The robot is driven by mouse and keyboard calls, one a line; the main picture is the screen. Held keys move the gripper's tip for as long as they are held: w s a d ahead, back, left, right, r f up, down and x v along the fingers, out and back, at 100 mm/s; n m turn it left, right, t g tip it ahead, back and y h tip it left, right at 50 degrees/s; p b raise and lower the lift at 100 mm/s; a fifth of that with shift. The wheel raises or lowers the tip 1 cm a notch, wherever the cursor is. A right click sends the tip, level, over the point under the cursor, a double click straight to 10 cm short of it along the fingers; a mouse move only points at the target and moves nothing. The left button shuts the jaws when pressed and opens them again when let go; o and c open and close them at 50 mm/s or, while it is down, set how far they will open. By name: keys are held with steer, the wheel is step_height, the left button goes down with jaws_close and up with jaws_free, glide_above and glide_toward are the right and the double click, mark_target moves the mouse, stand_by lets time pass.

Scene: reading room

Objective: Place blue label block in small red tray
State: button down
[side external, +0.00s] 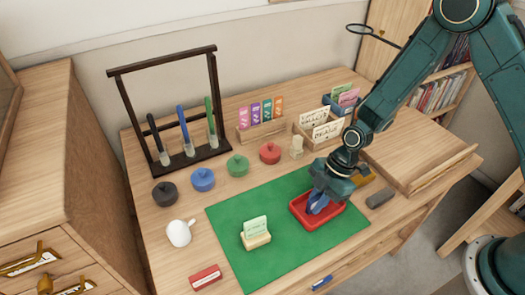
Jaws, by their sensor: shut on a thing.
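The small red tray (335,220) lies on the right part of the green mat (290,260). My gripper (318,205) points down at the tray and is shut on a blue block (316,203). The block is inside the tray's outline in this view. I cannot tell whether it touches the tray floor. The gripper's fingers partly hide the block, and any label on it is not readable.
A card holder (256,239) stands on the mat's left part. A white jug (179,233), a red block (205,278) and several round lidded pots, including a red one (270,153), surround the mat. A dark grey block (380,198) lies right of the tray. A dark brush rack (160,65) stands behind.

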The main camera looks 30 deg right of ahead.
steer(key=c, duration=1.4)
jaws_free()
steer(key=shift+c, duration=0.2)
steer(key=shift+r, duration=0.2)
steer(key=v, duration=1.2)
steer(key=shift+d, duration=0.1)
steer(key=s+d+r+m+t+h, duration=0.1)
steer(key=s+d+r+m+t, duration=0.2)
steer(key=r, duration=0.5)
steer(key=s+d+r+m+h, duration=0.1)
steer(key=s+d+r+m, duration=0.3)
steer(key=r, duration=0.3)
steer(key=s+d+r+m+t+h, duration=0.1)
steer(key=s+d+r+m, duration=0.1)
steer(key=s+m, duration=0.3)
steer(key=s+d+r+m+t+h, duration=0.1)
steer(key=s+d+r+m, duration=0.1)
steer(key=s+r+m, duration=0.3)
steer(key=shift+s+m+t, duration=0.3)
steer(key=shift+s+m, duration=0.2)
steer(key=shift+s, duration=0.6)
